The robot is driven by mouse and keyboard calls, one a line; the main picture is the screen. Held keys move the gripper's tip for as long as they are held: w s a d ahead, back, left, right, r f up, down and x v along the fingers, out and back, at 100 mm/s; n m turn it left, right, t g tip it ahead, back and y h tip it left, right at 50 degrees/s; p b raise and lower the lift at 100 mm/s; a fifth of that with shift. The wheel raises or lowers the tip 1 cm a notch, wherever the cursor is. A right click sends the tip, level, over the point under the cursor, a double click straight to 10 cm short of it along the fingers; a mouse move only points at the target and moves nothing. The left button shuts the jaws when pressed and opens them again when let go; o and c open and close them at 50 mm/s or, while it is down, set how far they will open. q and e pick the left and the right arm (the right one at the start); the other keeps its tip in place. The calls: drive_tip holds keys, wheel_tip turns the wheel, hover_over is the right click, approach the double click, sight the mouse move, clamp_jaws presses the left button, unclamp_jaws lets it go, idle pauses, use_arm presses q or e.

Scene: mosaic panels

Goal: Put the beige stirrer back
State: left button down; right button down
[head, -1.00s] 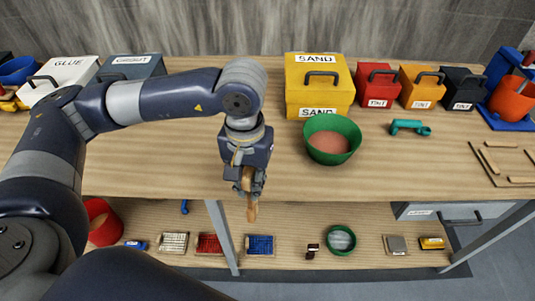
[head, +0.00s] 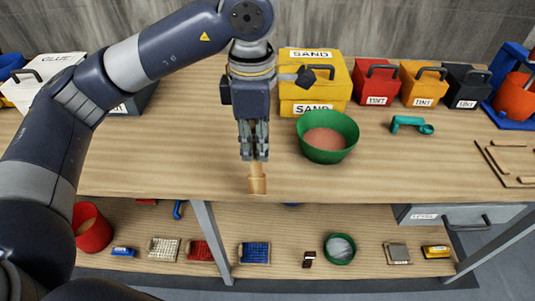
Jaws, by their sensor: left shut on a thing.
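The beige stirrer (head: 257,180) hangs below my left gripper (head: 254,158) in the head view. The gripper is shut on its upper part, and its wider end points down. It shows against the front part of the wooden tabletop; I cannot tell whether it touches the wood. The green bowl (head: 343,151) with pinkish contents stands to the right of the gripper, apart from it. My right gripper is not in view.
Behind the bowl stand a yellow sand box (head: 300,102) and red (head: 377,83), orange and black tint boxes. A teal scoop (head: 410,124) lies right of the bowl. The lower shelf (head: 300,235) holds several small items. Free tabletop (head: 150,165) lies left of the gripper.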

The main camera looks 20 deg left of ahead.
use_arm(q)
drive_tip(key=shift+w+r, duration=0.15)
drive_tip(key=shift+w, duration=0.2)
drive_tip(key=w+a+f+p, duration=0.1)
drive_tip(key=w+f+p, duration=0.1)
drive_tip(key=w, duration=0.5)
drive_tip(key=w+a+f+p, duration=0.1)
drive_tip(key=w+f+p, duration=0.2)
drive_tip(key=w+p, duration=0.2)
drive_tip(key=w, duration=0.3)
drive_tip(key=shift+a, duration=0.4)
drive_tip(key=shift+f, duration=0.2)
drive_tip(key=shift+f, duration=0.15)
drive_tip(key=c, duration=1.5)
unclamp_jaws()
drive_tip(key=shift+c, duration=0.2)
